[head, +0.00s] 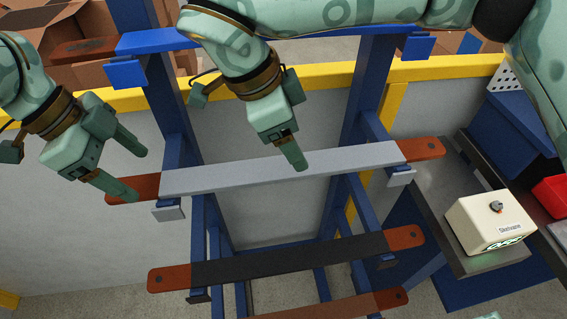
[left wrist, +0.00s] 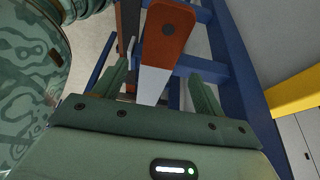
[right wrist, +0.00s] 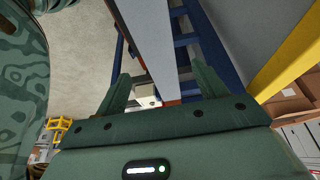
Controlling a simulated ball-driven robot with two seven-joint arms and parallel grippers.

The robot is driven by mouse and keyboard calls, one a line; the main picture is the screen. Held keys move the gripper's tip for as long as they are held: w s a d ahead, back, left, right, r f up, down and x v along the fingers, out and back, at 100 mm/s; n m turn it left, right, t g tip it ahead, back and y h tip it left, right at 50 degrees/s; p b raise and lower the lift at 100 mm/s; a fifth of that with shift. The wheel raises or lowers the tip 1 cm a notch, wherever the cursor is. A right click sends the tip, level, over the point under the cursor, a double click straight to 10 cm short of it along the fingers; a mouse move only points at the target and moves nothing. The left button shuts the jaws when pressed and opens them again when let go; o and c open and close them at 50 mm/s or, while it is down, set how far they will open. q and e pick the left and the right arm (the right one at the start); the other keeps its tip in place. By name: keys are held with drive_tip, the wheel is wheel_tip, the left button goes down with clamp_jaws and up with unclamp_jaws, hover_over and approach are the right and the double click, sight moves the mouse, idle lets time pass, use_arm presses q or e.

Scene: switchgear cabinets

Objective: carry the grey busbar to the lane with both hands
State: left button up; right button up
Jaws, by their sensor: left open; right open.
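The grey busbar (head: 235,174) with orange-red ends lies across the blue rack on small brackets. My left gripper (head: 137,172) is open near the busbar's left end, with one finger overlapping the orange end in the head view. In the left wrist view that orange end (left wrist: 166,38) and the grey bar (left wrist: 152,84) show between the open fingers. My right gripper (head: 299,125) is open over the right-middle part of the busbar. In the right wrist view the grey bar (right wrist: 150,40) runs between and beyond the fingers. Contact cannot be told. I cannot make out the lane.
A dark busbar (head: 300,260) with orange ends lies lower on the rack, with another partly cut off below. A yellow rail (head: 420,71) tops the grey wall behind. A cream box with a knob (head: 492,222) and a red bin (head: 551,195) stand at right. Cardboard boxes are at upper left.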

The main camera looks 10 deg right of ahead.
use_arm(q)
hover_over(219, 174)
drive_tip(key=a, duration=0.3)
drive_tip(key=shift+s, duration=0.15)
use_arm(e)
approach(366, 154)
wheel_tip(366, 154, down, 2)
drive_tip(key=shift+d+f, duration=0.1)
drive_tip(key=shift+f, duration=0.05)
use_arm(q)
drive_tip(key=shift+d+f, duration=0.85)
use_arm(e)
drive_tip(key=d+f, duration=0.2)
drive_tip(key=f, duration=0.1)
drive_tip(key=shift+s+d, duration=0.1)
drive_tip(key=shift+s, duration=0.05)
use_arm(q)
drive_tip(key=shift+f, duration=0.4)
use_arm(e)
drive_tip(key=shift+d+f, duration=0.1)
drive_tip(key=shift+f, duration=0.55)
use_arm(q)
drive_tip(key=shift+d+f, duration=0.1)
use_arm(e)
drive_tip(key=shift+d+f, duration=0.15)
drive_tip(key=shift+d, duration=0.05)
